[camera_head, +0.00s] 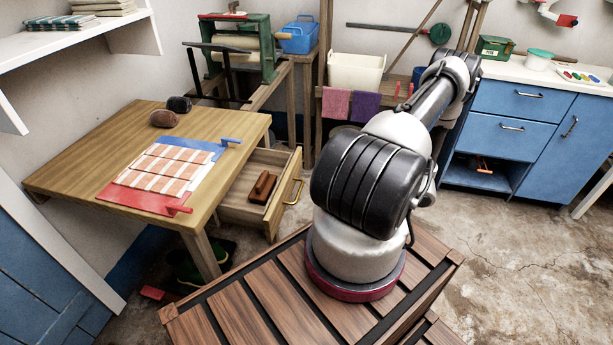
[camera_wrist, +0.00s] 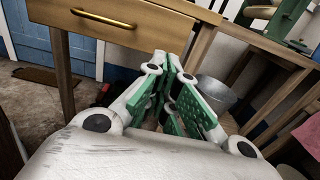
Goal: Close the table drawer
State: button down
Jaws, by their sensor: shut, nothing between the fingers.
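The wooden table (camera_head: 215,127) stands at the left in the head view. Its drawer (camera_head: 283,208) is pulled out from the right side, with a brass handle (camera_head: 294,191) on its front. A brown brush-like object (camera_head: 262,187) lies inside. In the wrist view, the drawer front (camera_wrist: 130,42) and its brass handle (camera_wrist: 103,18) fill the upper left. My gripper (camera_wrist: 172,62), with green pads, is shut and empty. Its tips overlap the lower right part of the drawer front in that picture; I cannot tell if they touch. In the head view my gripper is not visible.
A checked cloth (camera_head: 160,170) and two dark stones (camera_head: 164,118) lie on the table. A mangle (camera_head: 240,45) and a white basin (camera_head: 356,70) stand behind. Blue cabinets (camera_head: 510,135) are at the right. A metal bucket (camera_wrist: 215,93) shows beyond my gripper.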

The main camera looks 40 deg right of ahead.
aim_at(298, 171)
jog(key=x, duration=1.4)
jog(key=shift+s+a+r, duration=0.1)
jog(key=shift+s, duration=0.05)
jog(key=x, duration=1.5)
jog(key=shift+w+a+r, duration=0.1)
jog(key=shift+w+a, duration=0.1)
jog(key=shift+w, duration=0.1)
jog(key=shift+s+d, duration=0.15)
jog(key=shift+d, duration=0.05)
jog(key=v, duration=1.3)
jog(key=shift+s+d, duration=0.2)
jog(key=shift+s, duration=0.15)
